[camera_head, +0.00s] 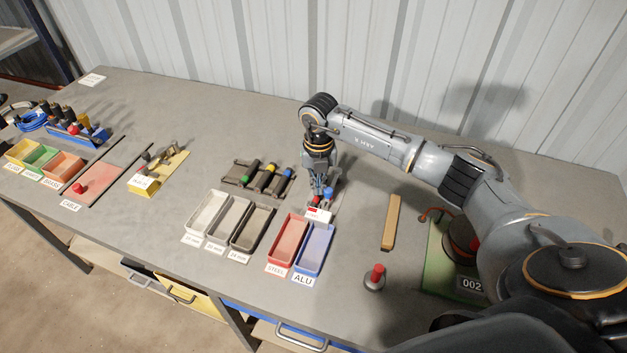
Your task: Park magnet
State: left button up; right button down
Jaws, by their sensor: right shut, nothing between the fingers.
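My right gripper (319,190) points down, shut and empty, over a small station behind the red and blue bins. The station has a white label (319,216), a red part (313,209) and a blue knob (328,192). The gripper partly hides it, and I cannot tell whether its fingers touch it. The magnet cannot be identified for certain: it may be at this station, or it may be the round grey piece with a red handle (376,277) standing upright on the table to the right of the bins. My left gripper is not in view.
The red STEEL bin (271,262) and blue ALU bin (307,267) stand in front of the gripper, with several grey trays to their left. A wooden bar (391,222) and a green board (437,262) lie right. The back left of the table (200,120) is clear.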

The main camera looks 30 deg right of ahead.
aim_at(329, 190)
jog(key=shift+s+d+r+p, duration=0.2)
jog(key=shift+s+d+p, duration=0.4)
jog(key=shift+s+d, duration=0.45)
jog(key=shift+s+d+f, duration=0.1)
jog(key=shift+s+d, duration=0.7)
jog(key=shift+s, duration=0.15)
jog(key=shift+s+d, duration=0.25)
jog(key=shift+d, duration=0.3)
jog(key=shift+s+d, duration=0.25)
jog(key=shift+d, duration=0.3)
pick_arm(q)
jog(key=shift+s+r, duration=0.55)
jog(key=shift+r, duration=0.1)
pick_arm(e)
jog(key=shift+s+d, duration=0.15)
jog(key=shift+d, duration=0.85)
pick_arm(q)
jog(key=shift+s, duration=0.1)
pick_arm(e)
jog(key=shift+a, duration=0.15)
jog(key=shift+a, duration=0.4)
pick_arm(q)
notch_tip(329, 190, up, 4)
jog(key=p, duration=0.4)
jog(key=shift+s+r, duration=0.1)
pick_arm(e)
notch_tip(329, 190, up, 6)
